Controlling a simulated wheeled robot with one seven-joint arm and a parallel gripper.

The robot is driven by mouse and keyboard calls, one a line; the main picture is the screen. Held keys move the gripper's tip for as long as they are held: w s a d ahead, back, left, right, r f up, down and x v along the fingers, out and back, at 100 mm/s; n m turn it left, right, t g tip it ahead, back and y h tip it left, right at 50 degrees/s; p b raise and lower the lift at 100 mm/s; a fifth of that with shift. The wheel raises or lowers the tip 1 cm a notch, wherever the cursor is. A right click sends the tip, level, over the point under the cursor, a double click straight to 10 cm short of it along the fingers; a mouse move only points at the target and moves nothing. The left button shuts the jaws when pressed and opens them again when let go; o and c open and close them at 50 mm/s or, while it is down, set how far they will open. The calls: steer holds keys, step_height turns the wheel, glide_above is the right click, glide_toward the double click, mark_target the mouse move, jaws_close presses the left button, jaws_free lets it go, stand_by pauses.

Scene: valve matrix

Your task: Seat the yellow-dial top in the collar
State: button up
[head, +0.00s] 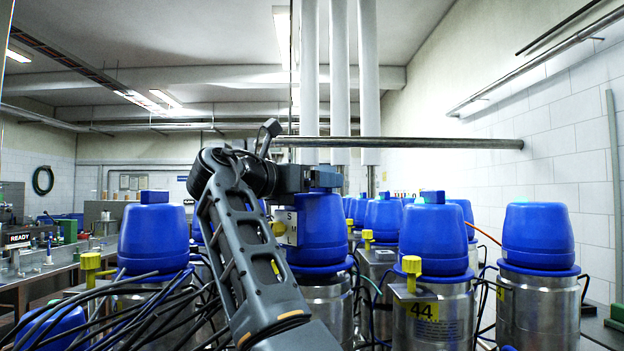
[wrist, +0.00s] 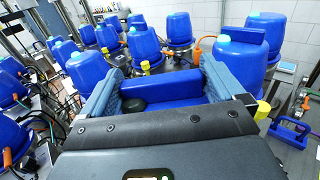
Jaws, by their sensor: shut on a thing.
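The blue top with the yellow dial (head: 318,228) shows in the middle of the head view. Its yellow dial (head: 279,229) sits by a white plate marked S and M on its left side. My gripper (head: 322,178) is shut on the raised handle of this top. In the wrist view the blue handle (wrist: 172,90) lies between the two jaws. The top looks upright over a silver canister (head: 335,305). The collar is hidden under the blue rim, so I cannot tell whether the top is fully down.
Other blue-topped canisters stand close by, one marked 44 (head: 432,305) to the right and one (head: 153,235) to the left. Black cables (head: 110,300) run low at the left. A horizontal pipe (head: 400,143) crosses behind. A blue handled part (wrist: 290,132) lies at right in the wrist view.

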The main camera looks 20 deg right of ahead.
steer(key=shift+f, duration=0.95)
steer(key=o, duration=1.5)
steer(key=shift+f, duration=0.15)
steer(key=b, duration=0.2)
glide_above(282, 225)
steer(key=w, duration=0.1)
steer(key=shift+w+d, duration=0.1)
steer(key=shift+w, duration=0.05)
